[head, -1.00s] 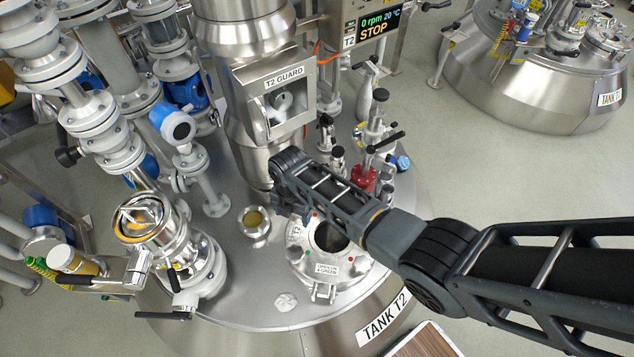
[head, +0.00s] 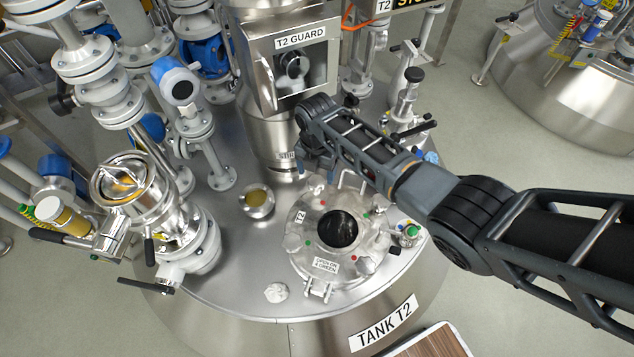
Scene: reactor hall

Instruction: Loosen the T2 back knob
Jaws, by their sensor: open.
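The T2 hatch (head: 328,268) is a round, pale metal lid with a dark sight glass (head: 342,229) on the tank top. Clamp knobs sit around its rim, among them a left one (head: 291,241) and a front right one (head: 366,264). Small red and green dots mark the lid. My gripper (head: 317,177) points down over the back left edge of the hatch, its blue-grey fingertips apart. The back knob is not clearly made out; the gripper and arm cover much of that edge. I cannot tell whether the fingers touch anything.
The T2 GUARD housing (head: 302,62) and its column stand close behind my gripper. Valves and pipes (head: 190,240) crowd the left. A sample port (head: 257,200) and a pale lobed piece (head: 277,292) are on the tank top. Bare metal lies front left of the hatch.

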